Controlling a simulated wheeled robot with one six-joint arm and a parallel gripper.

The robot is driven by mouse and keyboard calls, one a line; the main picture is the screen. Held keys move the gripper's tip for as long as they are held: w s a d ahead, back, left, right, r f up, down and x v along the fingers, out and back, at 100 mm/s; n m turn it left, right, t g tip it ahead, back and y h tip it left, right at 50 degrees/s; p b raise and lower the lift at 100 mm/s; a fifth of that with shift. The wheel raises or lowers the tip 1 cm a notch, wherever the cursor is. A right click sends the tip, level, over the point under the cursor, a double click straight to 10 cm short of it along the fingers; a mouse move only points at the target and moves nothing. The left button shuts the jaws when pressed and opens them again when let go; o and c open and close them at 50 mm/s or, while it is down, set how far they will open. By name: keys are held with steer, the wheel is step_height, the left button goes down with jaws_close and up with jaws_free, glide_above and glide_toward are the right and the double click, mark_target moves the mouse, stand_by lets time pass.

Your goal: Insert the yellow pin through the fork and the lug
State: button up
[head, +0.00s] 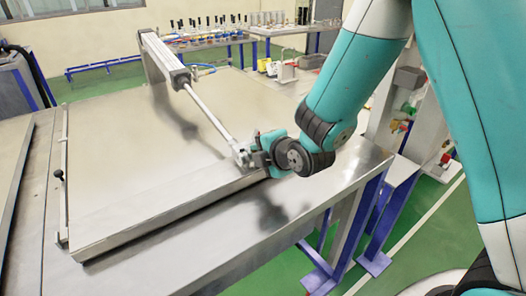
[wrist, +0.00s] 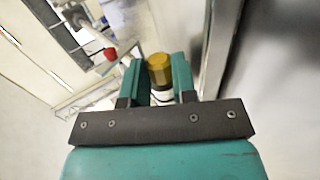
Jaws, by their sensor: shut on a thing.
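My gripper (head: 257,152) is at the lower end of the cylinder's rod, by the edge of the metal lid. In the wrist view my gripper (wrist: 159,84) has its two teal fingers on either side of the yellow pin (wrist: 159,68) and is shut on it. The pin's gold-yellow end shows between the fingers. The fork (head: 241,156) is at the rod's lower end, right beside my gripper and partly covered by it. The lug is hidden or too small to make out, so I cannot tell how the pin sits to either hole.
The pneumatic cylinder (head: 163,60) slants down over the lid (head: 125,165), its rod (head: 211,115) reaching the fork. The lid lies on a metal table (head: 200,250) with blue legs. A bench with tools (head: 205,42) stands at the back. The table's front is clear.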

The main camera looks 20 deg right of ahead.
steer(key=shift+a, duration=0.2)
steer(key=o, duration=0.9)
steer(key=shift+s, duration=0.1)
steer(key=shift+o, duration=0.2)
steer(key=shift+s+f, duration=0.1)
steer(key=shift+f, duration=0.05)
